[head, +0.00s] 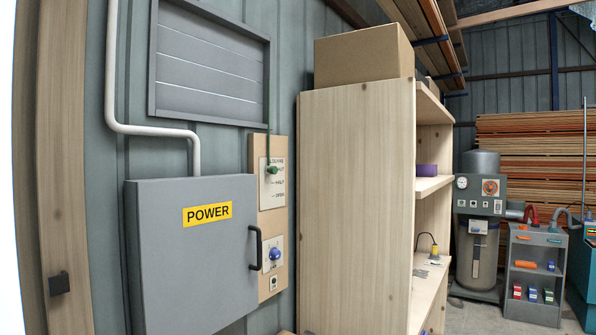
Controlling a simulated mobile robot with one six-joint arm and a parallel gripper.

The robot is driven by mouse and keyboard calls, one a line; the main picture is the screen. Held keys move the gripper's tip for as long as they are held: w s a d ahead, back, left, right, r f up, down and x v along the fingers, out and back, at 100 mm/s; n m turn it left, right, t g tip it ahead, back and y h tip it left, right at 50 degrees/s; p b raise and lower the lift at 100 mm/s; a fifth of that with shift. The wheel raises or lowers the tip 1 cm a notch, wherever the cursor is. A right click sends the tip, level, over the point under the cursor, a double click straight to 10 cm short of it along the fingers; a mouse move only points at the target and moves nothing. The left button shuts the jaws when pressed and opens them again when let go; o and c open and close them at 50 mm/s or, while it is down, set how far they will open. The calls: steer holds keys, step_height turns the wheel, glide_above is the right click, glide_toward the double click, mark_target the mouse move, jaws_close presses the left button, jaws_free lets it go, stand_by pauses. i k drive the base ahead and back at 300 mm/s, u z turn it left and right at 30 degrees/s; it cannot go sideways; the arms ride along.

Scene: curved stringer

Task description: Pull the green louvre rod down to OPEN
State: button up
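The green louvre rod (272,170) has a small green grip at its lower end. It hangs in front of a white label plate (272,192) marked LOUVRE, with HALF and OPEN lines below. The grip is near the top of the plate, above both of those lines. A thin cord or rod rises from the grip toward the louvre. The grey louvre (208,65) is on the wall above left, with its slats lying flat and closed. My gripper is not in view.
A grey cabinet with a POWER sign (207,214) and black handle (255,247) juts out left of the panel. A blue knob (275,253) sits below the rod. A tall wooden shelf (355,205) stands close on the right. Bare floor shows beyond it.

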mark_target(269, 169)
steer(key=z, duration=0.05)
steer(key=i, duration=1.4)
steer(key=u, duration=0.75)
